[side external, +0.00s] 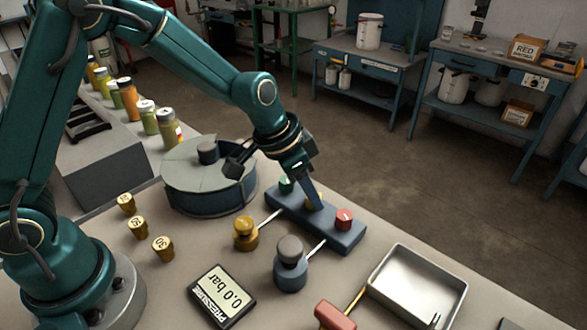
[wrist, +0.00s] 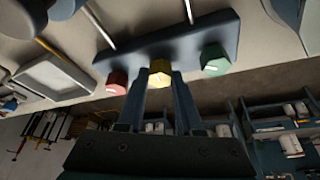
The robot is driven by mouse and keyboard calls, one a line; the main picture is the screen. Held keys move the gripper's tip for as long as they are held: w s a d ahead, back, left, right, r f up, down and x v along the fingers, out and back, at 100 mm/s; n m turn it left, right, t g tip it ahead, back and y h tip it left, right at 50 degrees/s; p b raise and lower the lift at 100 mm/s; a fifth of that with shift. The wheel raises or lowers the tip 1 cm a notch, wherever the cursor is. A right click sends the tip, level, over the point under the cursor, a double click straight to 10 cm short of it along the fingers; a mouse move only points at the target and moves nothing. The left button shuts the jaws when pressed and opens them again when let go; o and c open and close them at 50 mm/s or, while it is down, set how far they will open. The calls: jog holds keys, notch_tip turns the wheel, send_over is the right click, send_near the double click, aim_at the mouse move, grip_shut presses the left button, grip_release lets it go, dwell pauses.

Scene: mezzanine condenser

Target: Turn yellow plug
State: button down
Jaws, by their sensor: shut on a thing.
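The yellow plug (wrist: 160,70) sits in the middle of a dark blue block (wrist: 185,42), between a red plug (wrist: 117,82) and a green plug (wrist: 214,60). A white mark shows on its face. My gripper (wrist: 160,82) has one finger on each side of the yellow plug and is shut on it. In the side external view my gripper (side external: 314,199) reaches down to the block, and its fingers hide most of the yellow plug. The red plug (side external: 344,218) and green plug (side external: 286,184) stand beside the fingers there.
Thin rods join the block to a yellow valve (side external: 245,234) and a grey-capped blue fitting (side external: 290,262). A pressure display (side external: 222,296) reads 0.0 bar. A metal tray (side external: 376,276) and a red-handled tool (side external: 334,316) lie at right. A round drum (side external: 178,190) stands behind.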

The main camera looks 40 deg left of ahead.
aim_at(298, 210)
jog(key=shift+m, duration=0.4)
jog(key=c, duration=0.6)
grip_release()
jog(key=shift+o, duration=0.2)
jog(key=shift+v, duration=2.6)
jog(key=shift+w+a+r, duration=0.1)
jog(key=shift+w+a, duration=0.05)
